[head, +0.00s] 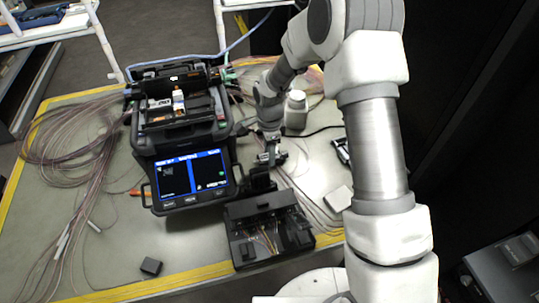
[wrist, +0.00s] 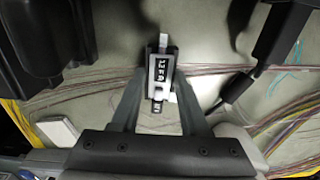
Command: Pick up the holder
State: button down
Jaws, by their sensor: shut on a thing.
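The holder (wrist: 161,68) is a small dark block with white lettering and a pale strip at its far end. In the wrist view it sits between the fingertips of my gripper (wrist: 160,84), which is shut on it. In the head view my gripper (head: 270,157) points down at the table just right of the splicer's screen. The holder is too small and too covered there to make out clearly. I cannot tell whether it still touches the table.
The fusion splicer (head: 180,125) with its lit screen stands left of my gripper. A black open tool box (head: 268,228) is in front. Loose fibres (head: 75,150) cover the table's left; a small black block (head: 151,267) lies front left.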

jog(key=shift+r, duration=0.55)
jog(key=r, duration=0.2)
jog(key=shift+s+d+r, duration=0.2)
jog(key=shift+r, duration=0.1)
jog(key=s+d+r, duration=0.6)
jog(key=s+d, duration=0.2)
jog(key=shift+r+p, duration=0.3)
jog(key=shift+p, duration=0.05)
jog(key=shift+w+a, duration=0.1)
jog(key=shift+w, duration=0.05)
jog(key=w+a+r+p, duration=0.5)
jog(key=w+a+p, duration=0.1)
jog(key=w+a, duration=0.35)
jog(key=w+a+r+p, duration=0.5)
jog(key=w+a+p, duration=0.25)
jog(key=a, duration=0.25)
jog(key=w+a+r+p, duration=0.1)
jog(key=a+p, duration=0.2)
jog(key=a, duration=0.6)
jog(key=shift+a+r, duration=0.2)
jog(key=shift+a, duration=0.1)
